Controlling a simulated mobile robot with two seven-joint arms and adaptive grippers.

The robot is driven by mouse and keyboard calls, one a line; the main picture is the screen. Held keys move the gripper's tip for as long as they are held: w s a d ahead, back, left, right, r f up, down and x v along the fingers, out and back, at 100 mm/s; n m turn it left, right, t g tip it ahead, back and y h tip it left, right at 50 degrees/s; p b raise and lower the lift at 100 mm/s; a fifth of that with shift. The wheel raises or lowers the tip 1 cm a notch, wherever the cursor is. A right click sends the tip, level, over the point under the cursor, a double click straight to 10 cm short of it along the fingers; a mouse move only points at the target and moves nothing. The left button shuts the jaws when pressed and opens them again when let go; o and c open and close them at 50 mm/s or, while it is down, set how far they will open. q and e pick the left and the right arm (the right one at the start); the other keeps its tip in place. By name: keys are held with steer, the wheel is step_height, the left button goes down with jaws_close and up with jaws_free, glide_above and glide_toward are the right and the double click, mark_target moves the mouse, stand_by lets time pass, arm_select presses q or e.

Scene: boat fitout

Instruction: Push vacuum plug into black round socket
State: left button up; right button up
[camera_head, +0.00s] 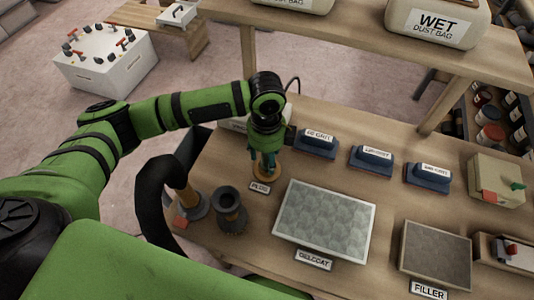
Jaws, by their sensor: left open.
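My left gripper (266,163) points down at the workbench, open, just behind the label reading PLUG (260,187). An orange-tan round piece (267,178) shows below and between its fingers. It seems to be the plug or its base, mostly hidden by the gripper, and I cannot tell whether the fingers touch it. A black round socket-like piece (229,201) stands upright on the bench, left of and nearer than the gripper. Its dark opening faces up. My right gripper is not in view.
A thick black hose (150,195) curves at the bench's left edge beside a tan post. Blue sanding blocks (318,145) sit right of the gripper. A gelcoat panel (325,220) and filler panel (436,254) lie in front. A shelf with dust bags (437,22) overhangs the back.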

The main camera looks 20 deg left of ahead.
arm_select(q)
step_height(320, 180, up, 12)
stand_by(0.5)
